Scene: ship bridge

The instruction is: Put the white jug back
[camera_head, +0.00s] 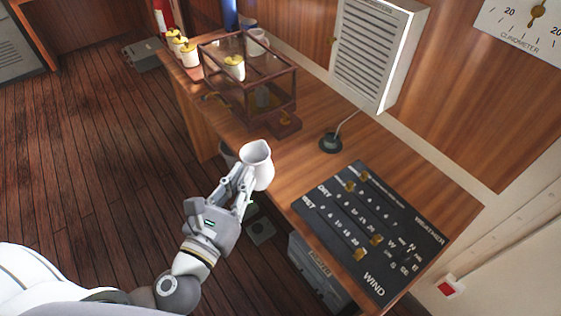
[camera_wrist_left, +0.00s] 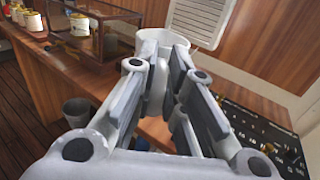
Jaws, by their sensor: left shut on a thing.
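The white jug (camera_head: 258,166) is upright at the front edge of the wooden counter in the head view. My left gripper (camera_head: 243,178) is shut on it from the front left. In the left wrist view, the jug (camera_wrist_left: 197,27) shows beyond the fingers of my left gripper (camera_wrist_left: 168,85), which hide much of its body. I cannot tell whether the jug's base touches the counter or is held above it. My right gripper is not in view.
The wooden counter (camera_head: 310,160) bears a glass case (camera_head: 270,85) with a wooden frame, several white canisters with yellow tops (camera_head: 190,55), a black microphone base (camera_head: 331,142) and a black weather panel (camera_head: 370,228). The counter between case and panel is mostly clear. A grey bin (camera_wrist_left: 77,112) stands below.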

